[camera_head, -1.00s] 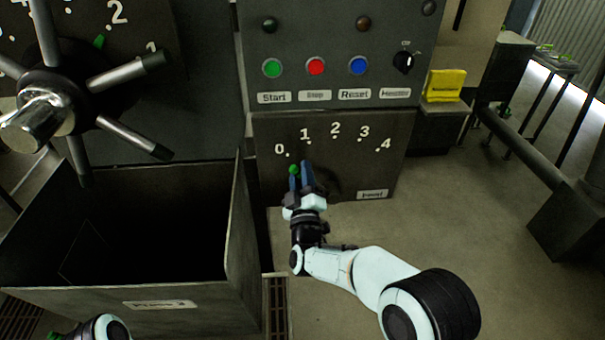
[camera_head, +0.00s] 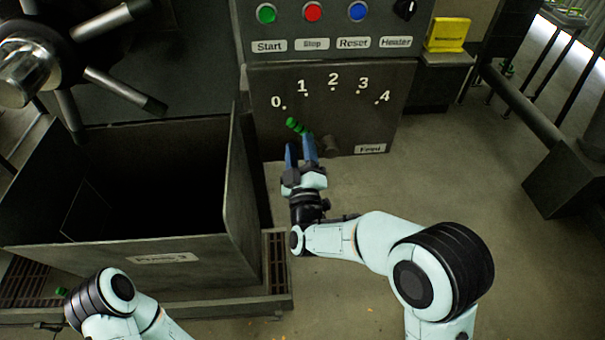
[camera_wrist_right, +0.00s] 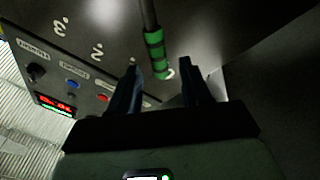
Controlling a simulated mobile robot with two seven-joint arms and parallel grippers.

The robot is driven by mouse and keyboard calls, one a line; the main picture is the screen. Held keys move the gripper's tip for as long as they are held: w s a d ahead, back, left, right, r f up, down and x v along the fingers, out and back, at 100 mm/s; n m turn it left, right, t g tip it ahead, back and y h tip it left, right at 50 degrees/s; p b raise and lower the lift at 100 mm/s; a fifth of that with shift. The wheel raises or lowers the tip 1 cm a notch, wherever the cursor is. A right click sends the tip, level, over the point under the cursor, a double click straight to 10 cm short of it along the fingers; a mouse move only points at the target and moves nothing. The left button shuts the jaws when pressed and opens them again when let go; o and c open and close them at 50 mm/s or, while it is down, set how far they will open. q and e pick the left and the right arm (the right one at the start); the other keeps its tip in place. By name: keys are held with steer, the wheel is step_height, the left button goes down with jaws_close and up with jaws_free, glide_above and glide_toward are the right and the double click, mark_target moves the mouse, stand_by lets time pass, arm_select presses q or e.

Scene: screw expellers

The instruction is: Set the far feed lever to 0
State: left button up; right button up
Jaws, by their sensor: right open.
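The far feed lever has a green banded handle (camera_head: 297,126) on a dark rod, low on the panel marked Feed. It points up-left on the 0 to 4 dial, near the 0 mark (camera_head: 276,101); exact alignment is hard to tell. My right gripper (camera_head: 299,143) is open and empty, its blue fingertips just below the handle in the head view. In the right wrist view the green handle (camera_wrist_right: 155,52) lies ahead of the gap between the fingers (camera_wrist_right: 162,72), its end close to a white dial dot. My left arm shows at bottom left; its gripper is not visible.
Above the dial are Start, Stop, Reset and Heater controls (camera_head: 312,12). A large open metal bin (camera_head: 180,250) stands to the left, its side wall close to my right gripper. A spoked handwheel (camera_head: 30,65) is at upper left. The floor at right is mostly clear.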

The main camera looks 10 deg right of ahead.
steer(key=v, duration=0.7)
steer(key=shift+s, duration=0.4)
steer(key=shift+f, duration=0.15)
steer(key=s+d+f+m+g+y+p, duration=0.1)
steer(key=s+d+f+g+p, duration=0.15)
steer(key=f, duration=0.55)
steer(key=s+d+f+m+g+p, duration=0.15)
steer(key=f+g, duration=0.25)
steer(key=f, duration=0.4)
steer(key=s+d+f+m+g+y+p, duration=0.15)
steer(key=f+g, duration=0.25)
steer(key=f, duration=0.4)
steer(key=s+f+m+g+y+p, duration=0.1)
steer(key=s+f+m+g+p, duration=0.2)
steer(key=s, duration=0.9)
steer(key=s+f+m+g+y+p, duration=0.1)
steer(key=s+f+m+g, duration=0.4)
steer(key=s, duration=0.8)
steer(key=f+g+p, duration=0.1)
steer(key=f+g, duration=0.1)
steer(key=g, duration=0.1)
steer(key=shift+a+y+p, duration=0.25)
steer(key=shift+y+p, duration=0.1)
steer(key=shift+p, duration=0.05)
steer(key=shift+w+g, duration=0.2)
steer(key=shift+g, duration=0.05)
